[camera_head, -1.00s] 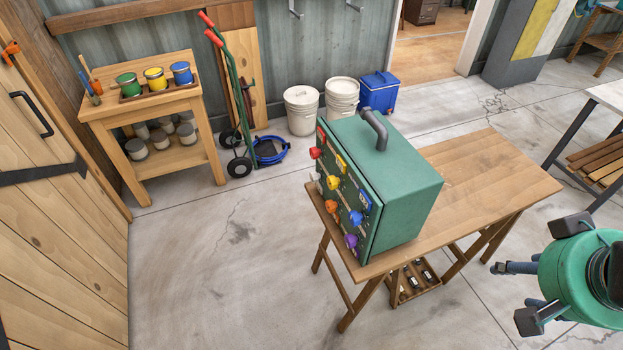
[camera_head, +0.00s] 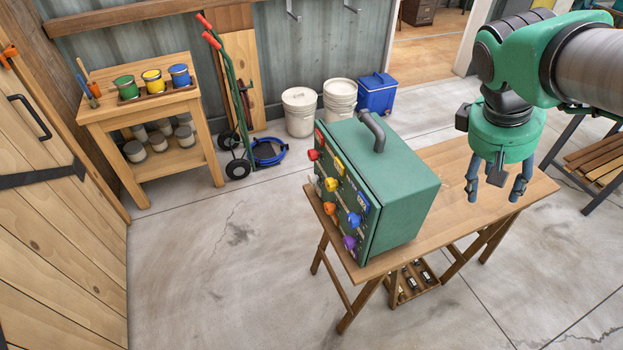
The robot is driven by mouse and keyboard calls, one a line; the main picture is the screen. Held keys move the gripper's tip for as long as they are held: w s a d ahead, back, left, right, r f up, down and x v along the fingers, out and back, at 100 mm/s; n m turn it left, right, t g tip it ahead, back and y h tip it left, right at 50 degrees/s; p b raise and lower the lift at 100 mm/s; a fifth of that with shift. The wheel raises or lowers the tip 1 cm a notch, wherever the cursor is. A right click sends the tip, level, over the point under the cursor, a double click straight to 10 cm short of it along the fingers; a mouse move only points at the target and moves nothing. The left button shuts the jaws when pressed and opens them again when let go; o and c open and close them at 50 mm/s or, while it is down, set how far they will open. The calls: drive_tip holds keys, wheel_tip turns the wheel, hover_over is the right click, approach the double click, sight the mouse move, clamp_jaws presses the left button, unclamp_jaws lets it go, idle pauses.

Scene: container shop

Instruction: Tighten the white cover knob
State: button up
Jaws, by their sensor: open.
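A green box (camera_head: 405,200) with a dark top handle stands on a wooden table (camera_head: 455,162). Its front panel faces left and carries coloured knobs: a red knob (camera_head: 313,155), a yellow knob (camera_head: 331,184), an orange knob (camera_head: 330,208), a blue knob (camera_head: 355,219) and a purple knob (camera_head: 349,242). A small pale part shows at the panel's left edge, but I cannot tell whether it is the white cover knob. My gripper (camera_head: 495,196) is open and empty, fingers down, over the right part of the table, to the right of the box and apart from it.
A tray (camera_head: 412,282) with small dark items is under the table. A shelf table (camera_head: 150,110) with paint cans stands at the back left. White buckets (camera_head: 300,112) and a blue cooler (camera_head: 377,93) stand by the wall. The floor left of the box is clear.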

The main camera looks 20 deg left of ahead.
drive_tip(key=w+a+f+n+t+h, duration=0.1)
drive_tip(key=w+a+f+n+h, duration=0.1)
drive_tip(key=w+a, duration=0.4)
drive_tip(key=w+a+f+n+t+h, duration=0.1)
drive_tip(key=w+a+f+n, duration=0.4)
drive_tip(key=a, duration=1.2)
drive_tip(key=w+a+f+n+t+h+p, duration=0.1)
drive_tip(key=w+a+f+n+h, duration=0.2)
drive_tip(key=w+a, duration=0.5)
drive_tip(key=shift+w+a+f+n+t+h, duration=0.15)
drive_tip(key=shift+a+f+n, duration=0.15)
drive_tip(key=shift+a, duration=0.4)
drive_tip(key=shift+w+a+f+n+t+h, duration=0.15)
drive_tip(key=shift+a+f, duration=0.2)
drive_tip(key=shift+a, duration=0.35)
drive_tip(key=shift+w+a+f+n+h, duration=0.1)
drive_tip(key=shift+a+f+n, duration=0.2)
drive_tip(key=shift+a, duration=0.4)
drive_tip(key=s+a+f+n+t+h+b, duration=0.15)
drive_tip(key=a+f+n+t, duration=0.4)
drive_tip(key=a+f, duration=1.3)
drive_tip(key=n+t+h, duration=0.1)
drive_tip(key=n, duration=0.4)
approach(310, 180)
drive_tip(key=s+a, duration=0.2)
drive_tip(key=a, duration=0.1)
drive_tip(key=shift+s+f+b, duration=0.1)
drive_tip(key=shift+f+b, duration=0.25)
drive_tip(key=shift+f, duration=0.05)
drive_tip(key=shift+d, duration=0.15)
